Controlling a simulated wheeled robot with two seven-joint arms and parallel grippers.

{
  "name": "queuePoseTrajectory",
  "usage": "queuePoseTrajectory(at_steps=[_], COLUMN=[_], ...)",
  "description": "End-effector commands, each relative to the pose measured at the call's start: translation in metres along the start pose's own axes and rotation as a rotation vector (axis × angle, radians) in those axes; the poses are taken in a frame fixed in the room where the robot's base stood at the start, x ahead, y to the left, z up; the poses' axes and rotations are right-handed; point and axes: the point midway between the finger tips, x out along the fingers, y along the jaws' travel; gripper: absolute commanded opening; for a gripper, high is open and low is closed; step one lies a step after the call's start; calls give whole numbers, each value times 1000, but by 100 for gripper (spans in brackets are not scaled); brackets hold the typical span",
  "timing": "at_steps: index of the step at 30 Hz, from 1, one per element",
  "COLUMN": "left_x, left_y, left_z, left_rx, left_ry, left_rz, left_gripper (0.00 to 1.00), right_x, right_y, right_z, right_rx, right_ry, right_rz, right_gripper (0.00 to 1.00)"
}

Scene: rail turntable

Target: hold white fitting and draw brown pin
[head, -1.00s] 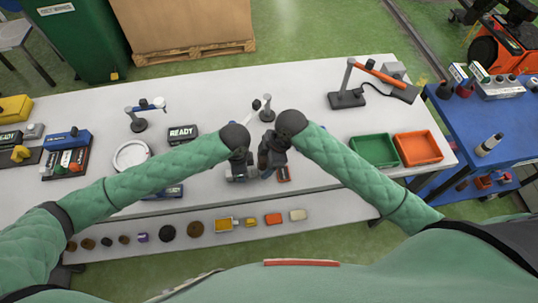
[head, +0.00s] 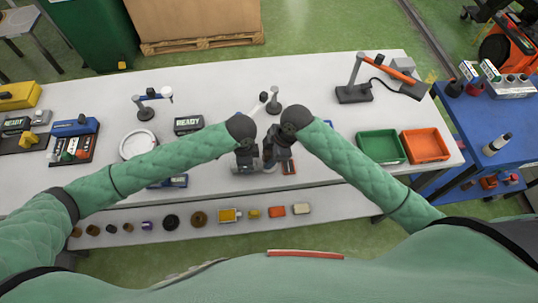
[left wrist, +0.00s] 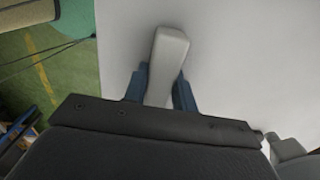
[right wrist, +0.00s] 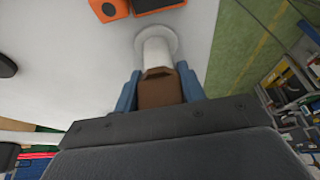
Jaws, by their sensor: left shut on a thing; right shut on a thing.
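My left gripper (head: 247,168) is shut on a pale grey-white bar (left wrist: 168,62), apparently part of the white fitting. In the left wrist view the bar sits between the blue fingers (left wrist: 159,92) and sticks out beyond them. My right gripper (head: 272,158) is close beside it over the table. In the right wrist view its fingers (right wrist: 160,92) are shut on the brown pin (right wrist: 159,92). A white round neck with a flange (right wrist: 156,47) of the white fitting lies right beyond the pin, in line with it. Whether the pin is still seated in the neck cannot be told.
A green bin (head: 382,146) and an orange bin (head: 425,146) stand on the right of the white table (head: 310,80). A front shelf (head: 340,203) holds several small parts.

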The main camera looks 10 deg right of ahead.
Motion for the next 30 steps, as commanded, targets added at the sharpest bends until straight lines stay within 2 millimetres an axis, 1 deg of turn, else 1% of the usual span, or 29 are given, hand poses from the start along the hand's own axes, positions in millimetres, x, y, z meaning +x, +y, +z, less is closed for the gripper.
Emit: queuePoseTrajectory(at_steps=[22,30], left_x=[1,1], left_y=[0,0], left_z=[0,0], left_rx=[0,0], left_ry=[-1,-1], left_rz=[1,1], left_gripper=[0,0], right_x=[-10,-11], right_y=[0,0], right_z=[-4,-5], right_rx=[-1,0], right_ry=[0,1], right_rz=[1,1], right_gripper=[13,13])
